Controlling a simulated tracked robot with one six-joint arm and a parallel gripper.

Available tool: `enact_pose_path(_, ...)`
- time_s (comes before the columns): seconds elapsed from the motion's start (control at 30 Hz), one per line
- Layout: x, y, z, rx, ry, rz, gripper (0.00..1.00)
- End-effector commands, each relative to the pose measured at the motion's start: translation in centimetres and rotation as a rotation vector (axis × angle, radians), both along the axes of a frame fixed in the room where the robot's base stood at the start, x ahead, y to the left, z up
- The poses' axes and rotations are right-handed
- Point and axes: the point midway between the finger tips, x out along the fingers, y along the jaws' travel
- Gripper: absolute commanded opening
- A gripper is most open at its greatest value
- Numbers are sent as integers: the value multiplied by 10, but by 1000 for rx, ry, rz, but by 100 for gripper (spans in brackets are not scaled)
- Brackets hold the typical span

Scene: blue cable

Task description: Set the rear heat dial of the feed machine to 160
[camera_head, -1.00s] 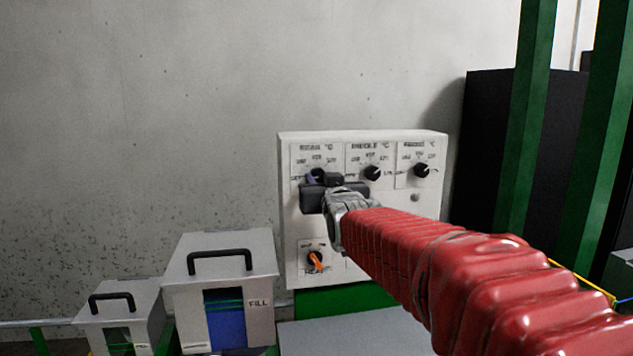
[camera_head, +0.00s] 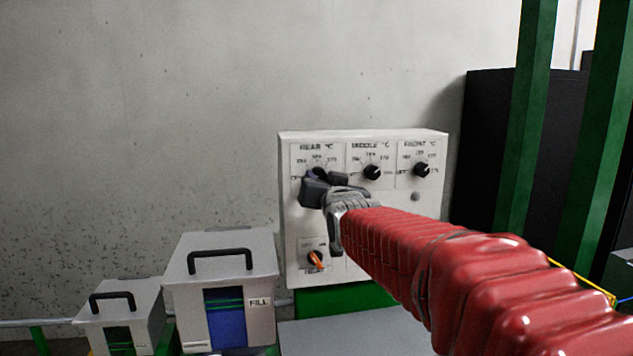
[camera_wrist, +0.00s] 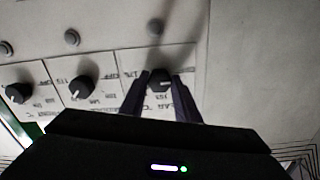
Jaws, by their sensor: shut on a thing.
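The rear heat dial (camera_wrist: 160,82) is a black knob on the white control panel (camera_head: 430,200). It sits under the REAR label at the panel's upper left in the head view, where my gripper mostly covers it. In the wrist view it is between the two fingers of my gripper (camera_wrist: 160,92), which is shut on it. My gripper (camera_head: 318,177) looks tilted in the head view. The dial's pointer setting cannot be read clearly; a pale mark shows on the knob in the wrist view.
The middle dial (camera_head: 372,172) and front dial (camera_head: 421,170) are right of the rear dial. An orange-handled switch (camera_head: 316,260) is lower on the panel. A lidded FILL bin (camera_head: 258,325) and a smaller bin (camera_head: 148,305) stand left. A green post (camera_head: 525,120) stands right.

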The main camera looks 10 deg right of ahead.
Motion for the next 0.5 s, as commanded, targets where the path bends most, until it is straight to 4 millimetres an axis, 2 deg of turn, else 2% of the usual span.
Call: enact_pose_path(0.5,0,0,1,447,-1,-1,6)
